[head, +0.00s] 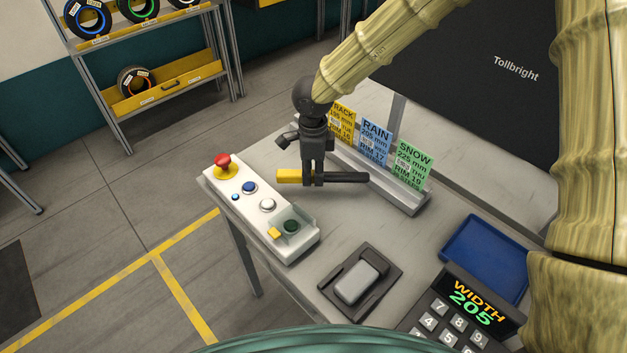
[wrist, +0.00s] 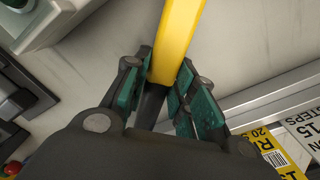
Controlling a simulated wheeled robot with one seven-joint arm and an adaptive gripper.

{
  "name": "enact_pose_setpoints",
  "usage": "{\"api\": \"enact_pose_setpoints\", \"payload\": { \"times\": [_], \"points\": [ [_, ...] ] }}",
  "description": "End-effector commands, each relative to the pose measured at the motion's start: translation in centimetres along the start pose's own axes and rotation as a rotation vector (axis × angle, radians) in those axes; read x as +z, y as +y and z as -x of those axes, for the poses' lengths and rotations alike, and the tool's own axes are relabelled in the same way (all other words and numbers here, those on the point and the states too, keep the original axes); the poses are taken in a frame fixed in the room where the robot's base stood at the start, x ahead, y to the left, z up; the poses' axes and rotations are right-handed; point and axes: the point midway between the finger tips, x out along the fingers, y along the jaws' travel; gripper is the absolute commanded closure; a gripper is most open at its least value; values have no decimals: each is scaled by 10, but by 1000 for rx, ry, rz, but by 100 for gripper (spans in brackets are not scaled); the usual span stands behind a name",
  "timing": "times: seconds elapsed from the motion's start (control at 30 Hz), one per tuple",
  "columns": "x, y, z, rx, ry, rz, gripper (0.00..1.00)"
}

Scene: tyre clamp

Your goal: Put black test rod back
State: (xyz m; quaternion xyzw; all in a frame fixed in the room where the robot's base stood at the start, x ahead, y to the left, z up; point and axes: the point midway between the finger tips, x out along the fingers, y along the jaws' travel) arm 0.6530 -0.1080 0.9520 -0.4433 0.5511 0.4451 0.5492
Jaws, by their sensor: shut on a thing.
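The test rod is black (head: 347,177) at its right end and yellow (head: 290,176) at its left end in the head view. My gripper (head: 313,182) is shut on the rod near where the two colours meet and holds it roughly level at the back of the table, in front of the card rack. How far it is above the tabletop, I cannot tell. In the wrist view the yellow part (wrist: 178,40) runs up and away between the fingers of my gripper (wrist: 165,95). A short black piece shows nearer the palm.
A control box (head: 255,205) with a red button and others stands left of the rod. The card rack (head: 410,195) holds yellow, blue and green cards. A dark holder (head: 385,297) with a grey block, an empty-looking blue tray (head: 487,255) and a keypad display (head: 475,300) lie in front.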

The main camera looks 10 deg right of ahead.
Motion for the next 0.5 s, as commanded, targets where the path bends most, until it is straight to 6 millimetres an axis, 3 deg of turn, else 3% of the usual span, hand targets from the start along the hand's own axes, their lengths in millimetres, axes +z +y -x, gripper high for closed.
{"api": "enact_pose_setpoints", "payload": {
  "times": [0.4, 0.5],
  "points": [
    [0, 1, -37, 1, 1, 2, 100],
    [0, 0, -39, 0, -1, 1, 100]
  ]
}}
